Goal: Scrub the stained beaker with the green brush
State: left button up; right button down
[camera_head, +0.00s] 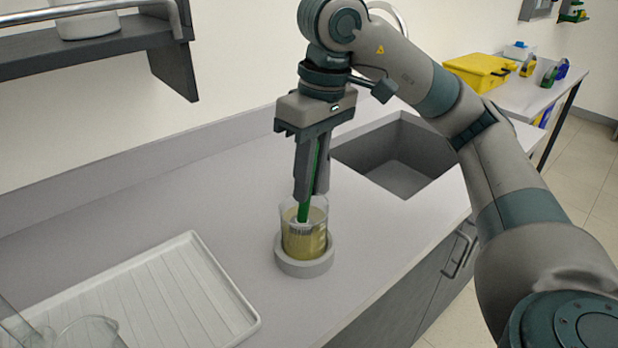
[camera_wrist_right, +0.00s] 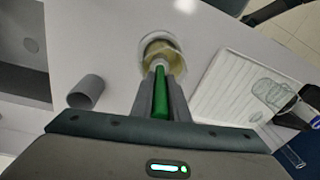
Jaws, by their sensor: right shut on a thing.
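The stained beaker (camera_head: 303,240) is clear glass with a yellowish-brown tint. It stands upright in a round grey holder (camera_head: 304,267) on the counter. The green brush (camera_head: 304,211) is upright in my right gripper (camera_head: 311,190), which is shut on its handle above the beaker. The brush's pale lower end is inside the beaker; whether it touches the wall or bottom I cannot tell. In the right wrist view the green handle (camera_wrist_right: 160,92) runs between the fingers toward the beaker (camera_wrist_right: 162,50). My left gripper is not seen in the head view.
A white ribbed drying tray (camera_head: 150,300) with clear glassware (camera_head: 85,332) lies to the left. A sink (camera_head: 395,158) is behind and right. A grey cup (camera_wrist_right: 86,92) stands on the counter in the wrist view. A dark shelf (camera_head: 95,48) hangs at upper left.

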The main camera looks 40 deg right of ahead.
jog(key=shift+s+a, duration=0.15)
jog(key=shift+a, duration=0.25)
jog(key=shift+d, duration=0.1)
jog(key=shift+s+d+r, duration=0.15)
jog(key=shift+s+d, duration=0.25)
jog(key=shift+w+a, duration=0.3)
jog(key=shift+w, duration=0.25)
dwell(0.6)
jog(key=shift+r, duration=0.1)
jog(key=shift+r+p, duration=1.7)
jog(key=shift+r, duration=0.25)
jog(key=shift+f, duration=0.2)
jog(key=shift+f+b, duration=1.85)
jog(key=shift+f, duration=0.05)
jog(key=shift+s, duration=0.1)
